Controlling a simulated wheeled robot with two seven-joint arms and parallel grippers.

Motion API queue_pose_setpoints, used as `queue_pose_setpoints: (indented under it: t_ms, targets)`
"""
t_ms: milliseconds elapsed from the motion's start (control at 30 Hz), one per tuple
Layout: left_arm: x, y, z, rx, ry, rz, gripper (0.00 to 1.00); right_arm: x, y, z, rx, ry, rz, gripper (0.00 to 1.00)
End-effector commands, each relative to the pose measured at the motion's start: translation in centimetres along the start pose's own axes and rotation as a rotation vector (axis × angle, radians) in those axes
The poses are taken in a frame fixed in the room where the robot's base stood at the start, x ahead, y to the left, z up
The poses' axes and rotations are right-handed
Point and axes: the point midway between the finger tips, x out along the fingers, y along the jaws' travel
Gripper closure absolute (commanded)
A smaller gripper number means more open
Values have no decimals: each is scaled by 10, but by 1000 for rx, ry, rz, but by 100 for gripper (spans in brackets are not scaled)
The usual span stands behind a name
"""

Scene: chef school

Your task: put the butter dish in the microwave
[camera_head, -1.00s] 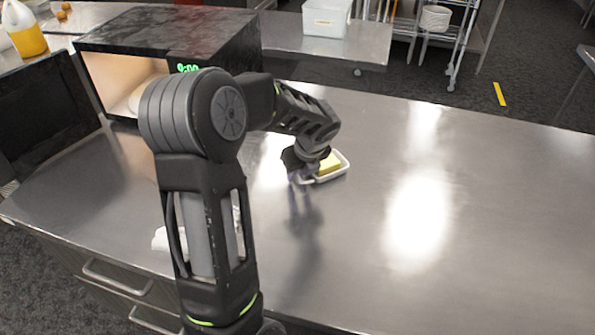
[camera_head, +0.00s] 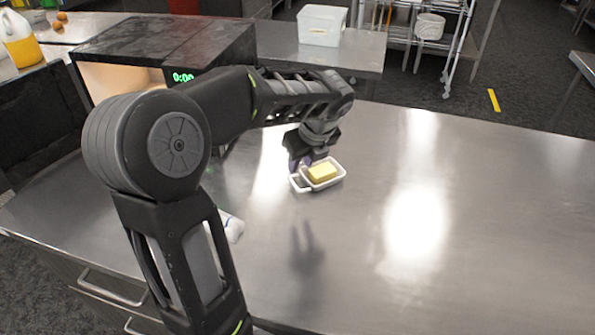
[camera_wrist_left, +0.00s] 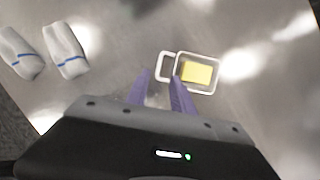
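The butter dish (camera_head: 332,183) is a small white rectangular tray with a loop handle on its left, holding a yellow block of butter (camera_head: 322,172). It sits on the steel counter; the wrist view shows it too (camera_wrist_left: 214,88). My left gripper (camera_head: 302,162) is at the dish's handle end. In the wrist view its purple fingers (camera_wrist_left: 161,78) are apart, near the handle; whether they touch it I cannot tell. The microwave (camera_head: 150,42) is a dark marbled box at upper left, lit inside, with its dark door (camera_head: 42,120) open. My arm hides part of its opening. My right gripper is out of view.
Two white objects with blue stripes (camera_wrist_left: 66,50) lie on the counter (camera_head: 480,220), left of the dish in the wrist view. The counter's right side is clear. A white bin (camera_head: 322,25) stands on a table behind.

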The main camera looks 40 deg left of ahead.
Motion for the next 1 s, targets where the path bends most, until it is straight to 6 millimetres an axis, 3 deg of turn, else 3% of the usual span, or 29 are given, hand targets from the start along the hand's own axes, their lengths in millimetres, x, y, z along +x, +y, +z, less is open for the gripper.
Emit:
queue_pose_setpoints:
  t_ms: [233,767,900,1000]
  targets:
    - [-17,0,-1,0,1,1,71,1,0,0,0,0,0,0]
    - [-17,0,-1,1,1,1,71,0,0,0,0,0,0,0]
    - [-14,-1,-1,-1,1,5,82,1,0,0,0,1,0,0]
    - [-5,-6,-4,-8,-2,21,82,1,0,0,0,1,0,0]
